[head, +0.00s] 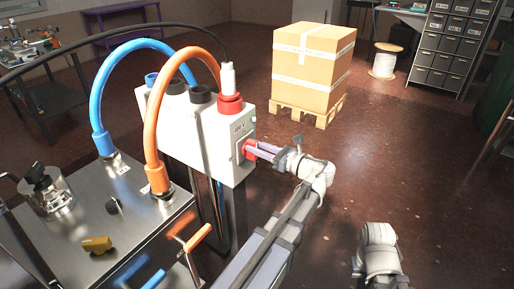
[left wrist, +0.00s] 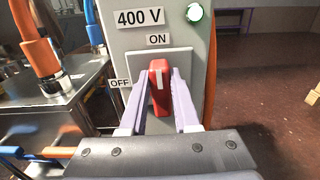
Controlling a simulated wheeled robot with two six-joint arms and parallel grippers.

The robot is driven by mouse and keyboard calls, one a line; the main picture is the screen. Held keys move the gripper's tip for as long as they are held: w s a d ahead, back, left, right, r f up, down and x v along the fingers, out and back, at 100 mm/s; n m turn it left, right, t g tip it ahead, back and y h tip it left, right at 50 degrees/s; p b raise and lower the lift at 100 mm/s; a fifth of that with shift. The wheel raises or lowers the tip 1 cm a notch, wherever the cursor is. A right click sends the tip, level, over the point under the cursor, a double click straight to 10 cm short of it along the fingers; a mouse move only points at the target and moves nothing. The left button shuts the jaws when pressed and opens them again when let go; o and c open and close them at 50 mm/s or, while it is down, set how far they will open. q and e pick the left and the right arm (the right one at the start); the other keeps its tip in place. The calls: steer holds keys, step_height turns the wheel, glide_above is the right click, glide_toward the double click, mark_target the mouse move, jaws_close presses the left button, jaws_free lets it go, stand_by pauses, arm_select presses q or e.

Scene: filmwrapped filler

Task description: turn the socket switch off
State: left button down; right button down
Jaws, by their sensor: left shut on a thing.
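The red switch handle (left wrist: 160,98) sits on a pale plate on the side of the grey-white socket box (head: 207,137). In the left wrist view the handle stands about upright, its white mark towards the ON label (left wrist: 157,39). The OFF label (left wrist: 119,83) is at the left. My left gripper (left wrist: 160,92) has one pale purple finger on each side of the handle and is shut on it. In the head view this gripper (head: 256,149) reaches the box from the right. Part of my right arm shows at the lower right, but its gripper does not.
Blue (head: 97,90) and orange (head: 152,110) hoses arch over the steel cabinet (head: 135,215) at the left. Boxes (head: 313,65) on a pallet (head: 305,113) stand behind. The floor right of the box is mostly clear.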

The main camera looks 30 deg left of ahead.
arm_select(q)
steer(key=n, duration=0.4)
steer(key=s+n, duration=0.1)
steer(key=n, duration=0.3)
steer(key=f+n+b, duration=0.1)
steer(key=n, duration=0.4)
steer(key=shift+s+f, duration=0.1)
steer(key=shift+s, duration=0.25)
steer(key=n, duration=0.4)
steer(key=shift+s+f+n+b, duration=0.1)
steer(key=shift+f+n+b, duration=0.2)
steer(key=shift+f+b, duration=0.1)
steer(key=shift+n, duration=0.3)
steer(key=c, duration=0.6)
jaws_free()
steer(key=shift+c, duration=0.2)
steer(key=d, duration=0.7)
steer(key=shift+s+d, duration=0.3)
steer(key=shift+d, duration=0.05)
